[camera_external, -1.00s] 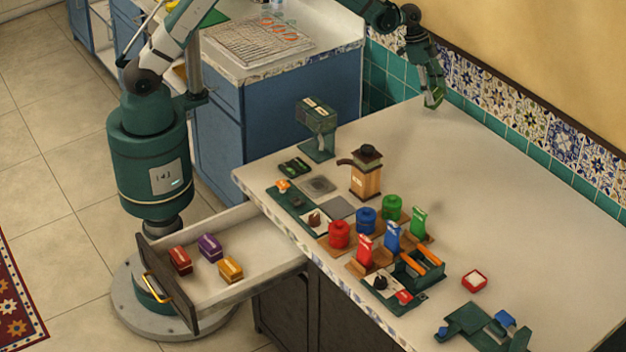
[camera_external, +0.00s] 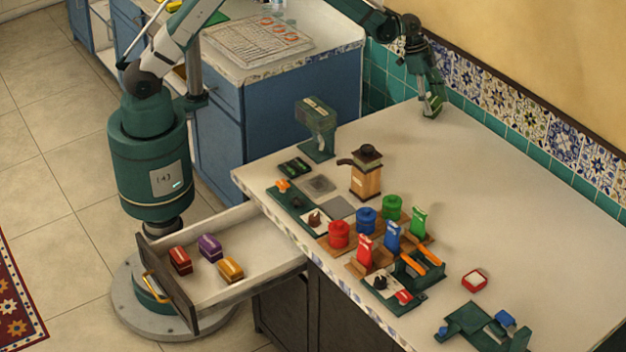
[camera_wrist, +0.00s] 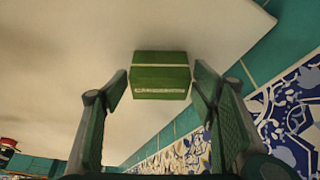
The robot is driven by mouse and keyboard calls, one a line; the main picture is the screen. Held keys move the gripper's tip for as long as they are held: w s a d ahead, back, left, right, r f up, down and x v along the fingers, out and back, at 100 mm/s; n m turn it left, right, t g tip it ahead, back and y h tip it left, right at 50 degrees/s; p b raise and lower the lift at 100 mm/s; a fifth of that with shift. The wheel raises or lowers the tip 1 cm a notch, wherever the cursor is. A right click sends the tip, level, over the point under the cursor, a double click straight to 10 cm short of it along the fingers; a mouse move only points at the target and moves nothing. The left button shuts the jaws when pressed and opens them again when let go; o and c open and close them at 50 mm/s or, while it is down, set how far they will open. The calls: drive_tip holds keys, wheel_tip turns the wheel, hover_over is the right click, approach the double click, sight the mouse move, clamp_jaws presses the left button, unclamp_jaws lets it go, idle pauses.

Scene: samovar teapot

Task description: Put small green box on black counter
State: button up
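The small green box (camera_wrist: 160,77) sits between the fingertips of my gripper (camera_wrist: 161,75) in the wrist view, with a pale label strip on its near face. In the external view my gripper (camera_external: 432,106) is low over the far end of the counter (camera_external: 520,180), by the tiled wall, with the green box partly hidden by the fingers. The counter has a pale top and dark fronts. Whether the box touches the top cannot be told.
The open drawer (camera_external: 255,245) holds several small coloured boxes. A wooden grinder (camera_external: 367,175), a dark green stand (camera_external: 318,130) and coloured canisters (camera_external: 366,220) crowd the counter's near side. A red box (camera_external: 474,279) lies to the right.

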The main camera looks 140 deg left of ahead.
drive_tip(key=shift+r, duration=0.1)
idle(0.3)
drive_tip(key=p+v, duration=0.2)
drive_tip(key=v, duration=1)
idle(1.0)
